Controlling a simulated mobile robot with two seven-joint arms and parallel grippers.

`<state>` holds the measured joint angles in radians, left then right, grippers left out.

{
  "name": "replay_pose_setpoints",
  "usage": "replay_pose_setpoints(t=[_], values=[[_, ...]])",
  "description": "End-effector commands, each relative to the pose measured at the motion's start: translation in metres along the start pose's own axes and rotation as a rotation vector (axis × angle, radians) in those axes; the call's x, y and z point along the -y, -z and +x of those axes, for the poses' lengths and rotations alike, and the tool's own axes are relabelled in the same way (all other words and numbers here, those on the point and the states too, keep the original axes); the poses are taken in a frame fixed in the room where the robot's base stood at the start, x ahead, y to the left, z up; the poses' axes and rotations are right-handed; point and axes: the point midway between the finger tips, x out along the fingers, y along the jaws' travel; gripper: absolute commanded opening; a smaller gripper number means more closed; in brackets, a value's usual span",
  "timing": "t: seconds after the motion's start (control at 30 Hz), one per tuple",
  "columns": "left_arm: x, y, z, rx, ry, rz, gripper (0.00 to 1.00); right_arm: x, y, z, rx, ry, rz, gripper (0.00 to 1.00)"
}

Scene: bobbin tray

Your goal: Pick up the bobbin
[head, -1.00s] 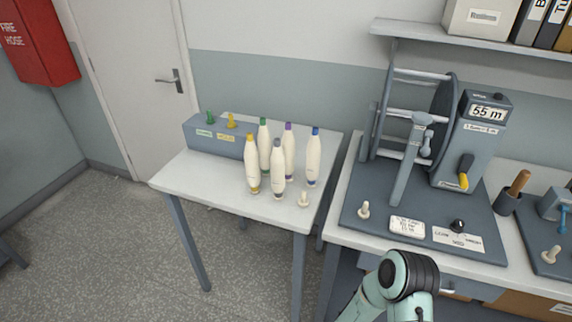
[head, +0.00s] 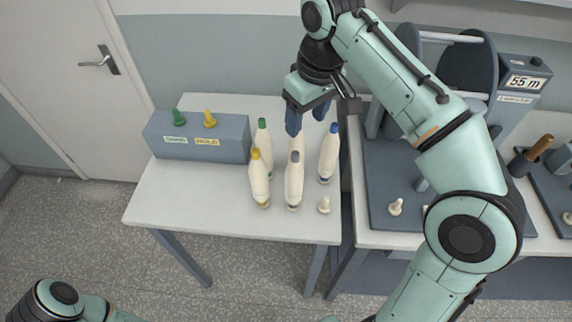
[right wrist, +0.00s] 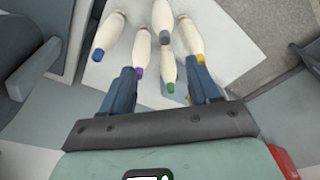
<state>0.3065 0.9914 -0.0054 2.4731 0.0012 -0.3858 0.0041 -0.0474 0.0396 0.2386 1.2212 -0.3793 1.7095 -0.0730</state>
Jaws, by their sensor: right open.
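Several white bobbins stand upright in a group on the small table (head: 190,210). In the head view I see a green-topped bobbin (head: 265,150), a yellow-topped one (head: 260,184), a grey-topped one (head: 294,186) and a blue-topped one (head: 329,157). A purple-topped bobbin (right wrist: 141,52) shows in the right wrist view; in the head view my gripper hides its top. My right gripper (head: 306,124) is open above the back of the group. In the right wrist view the green-topped bobbin appears between its fingers, with the purple top beside the left fingertip. My left gripper is out of view.
A grey box (head: 198,150) with a green peg (head: 179,117) and a yellow peg (head: 210,120) stands at the back left. A small white peg (head: 324,206) stands near the front right. A winding machine (head: 440,70) stands right. The table's front left is clear.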

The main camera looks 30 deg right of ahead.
Motion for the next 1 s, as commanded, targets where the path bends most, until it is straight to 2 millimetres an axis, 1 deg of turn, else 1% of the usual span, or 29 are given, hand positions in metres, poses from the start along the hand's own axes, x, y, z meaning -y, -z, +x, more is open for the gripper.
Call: replay_pose_setpoints(t=[0.03,0.1,0.2,0.3,0.4,0.57,0.8,0.9,1.0], values=[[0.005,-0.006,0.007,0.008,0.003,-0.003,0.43,0.000,-0.003,0.011,0.008,0.001,0.000,0.61],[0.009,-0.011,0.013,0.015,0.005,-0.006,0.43,0.001,-0.004,0.026,0.011,0.001,0.000,0.61],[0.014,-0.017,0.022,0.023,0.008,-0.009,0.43,0.000,-0.004,0.048,0.011,0.001,0.001,0.61],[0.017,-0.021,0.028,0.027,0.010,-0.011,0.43,0.001,-0.003,0.064,0.009,0.001,0.001,0.61],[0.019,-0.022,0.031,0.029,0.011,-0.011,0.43,0.001,-0.002,0.075,0.007,0.001,0.001,0.61],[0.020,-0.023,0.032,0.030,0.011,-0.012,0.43,0.001,-0.001,0.083,0.005,0.002,0.001,0.61],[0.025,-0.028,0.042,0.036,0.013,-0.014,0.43,0.006,0.002,0.118,0.008,0.002,0.000,0.61],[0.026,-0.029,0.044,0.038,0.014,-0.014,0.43,0.006,0.002,0.128,0.006,0.002,0.001,0.61],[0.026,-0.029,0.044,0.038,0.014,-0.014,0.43,0.006,0.003,0.131,0.005,0.002,0.000,0.61]])
